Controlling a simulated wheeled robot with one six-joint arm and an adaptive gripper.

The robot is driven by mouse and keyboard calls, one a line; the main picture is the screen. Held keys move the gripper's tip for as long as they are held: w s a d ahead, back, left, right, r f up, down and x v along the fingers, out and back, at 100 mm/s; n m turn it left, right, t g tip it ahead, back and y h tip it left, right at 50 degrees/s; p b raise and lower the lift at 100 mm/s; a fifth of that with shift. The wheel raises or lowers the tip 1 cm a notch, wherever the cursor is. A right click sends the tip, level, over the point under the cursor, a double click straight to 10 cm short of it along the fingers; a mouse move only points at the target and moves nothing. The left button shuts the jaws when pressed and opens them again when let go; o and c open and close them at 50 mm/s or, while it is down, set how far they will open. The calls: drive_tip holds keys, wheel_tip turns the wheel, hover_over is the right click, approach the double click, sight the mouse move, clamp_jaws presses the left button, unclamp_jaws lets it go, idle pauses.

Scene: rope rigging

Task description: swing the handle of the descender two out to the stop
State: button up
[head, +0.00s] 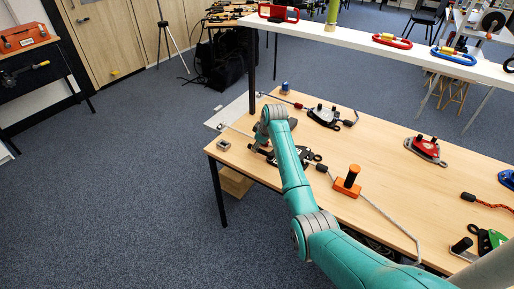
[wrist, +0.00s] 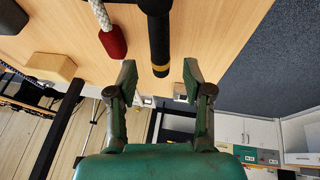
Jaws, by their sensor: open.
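In the wrist view my gripper (wrist: 160,76) is open, with one green finger on each side of the end of a black bar-like handle (wrist: 159,38) with a yellow band. Clear gaps show between the handle and both fingers. In the head view my arm reaches over the near left part of the table, and its wrist hides the fingers. A black descender (head: 305,156) lies partly hidden beside my arm there. I cannot tell which descender is number two.
A white rope with a red end (wrist: 113,43) hangs left of the handle in the wrist view. An orange block with a post (head: 347,183) stands right of my arm. A white shelf (head: 350,38) with carabiners runs above the table (head: 385,130). A green descender (head: 489,240) lies at the right.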

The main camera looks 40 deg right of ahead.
drive_tip(key=shift+x, duration=1.75)
drive_tip(key=shift+c, duration=0.3)
clamp_jaws()
